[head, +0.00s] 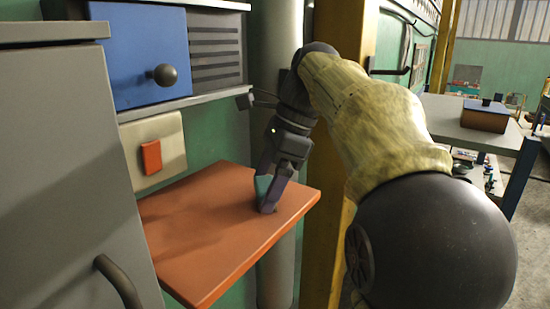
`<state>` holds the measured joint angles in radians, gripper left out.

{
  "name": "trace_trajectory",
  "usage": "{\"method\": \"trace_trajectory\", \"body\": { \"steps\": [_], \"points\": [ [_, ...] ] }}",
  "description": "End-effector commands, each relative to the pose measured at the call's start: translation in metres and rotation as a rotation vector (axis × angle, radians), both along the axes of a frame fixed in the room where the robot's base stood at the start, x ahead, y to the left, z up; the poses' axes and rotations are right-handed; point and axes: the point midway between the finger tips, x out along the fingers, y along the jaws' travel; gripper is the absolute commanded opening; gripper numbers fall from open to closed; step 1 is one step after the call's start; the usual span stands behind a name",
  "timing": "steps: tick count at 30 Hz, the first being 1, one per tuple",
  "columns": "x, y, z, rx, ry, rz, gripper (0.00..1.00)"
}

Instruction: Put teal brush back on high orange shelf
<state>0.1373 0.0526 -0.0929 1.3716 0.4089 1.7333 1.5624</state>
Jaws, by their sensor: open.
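The orange shelf (215,235) juts from the wall at left of centre. My gripper (266,197) points down at the shelf's right part, with its fingertips at or just above the surface. It is open. A small teal piece, seemingly the teal brush (262,184), shows between and beside the fingers, low against the shelf top. Most of it is hidden by the fingers, so I cannot tell its full shape or whether it touches them.
A grey cabinet (65,160) with a dark handle stands at the left. A blue drawer (150,58) and a plate with an orange switch (151,157) are above the shelf. A yellow column (340,120) rises behind my arm. The shelf's left and front parts are clear.

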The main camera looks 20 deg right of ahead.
Motion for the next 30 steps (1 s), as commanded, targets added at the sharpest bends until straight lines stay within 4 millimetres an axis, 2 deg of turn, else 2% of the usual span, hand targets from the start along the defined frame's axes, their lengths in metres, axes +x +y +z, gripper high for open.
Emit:
{"method": "trace_trajectory", "body": {
  "steps": [5, 17, 22, 30],
  "points": [
    [0.000, -0.005, 0.014, 0.000, -0.003, 0.002, 0.85],
    [-0.003, -0.026, 0.064, 0.000, -0.002, 0.000, 0.85],
    [-0.006, -0.037, 0.095, 0.000, -0.002, -0.001, 0.85],
    [-0.007, -0.044, 0.109, 0.000, -0.001, -0.001, 0.85]
  ]
}}
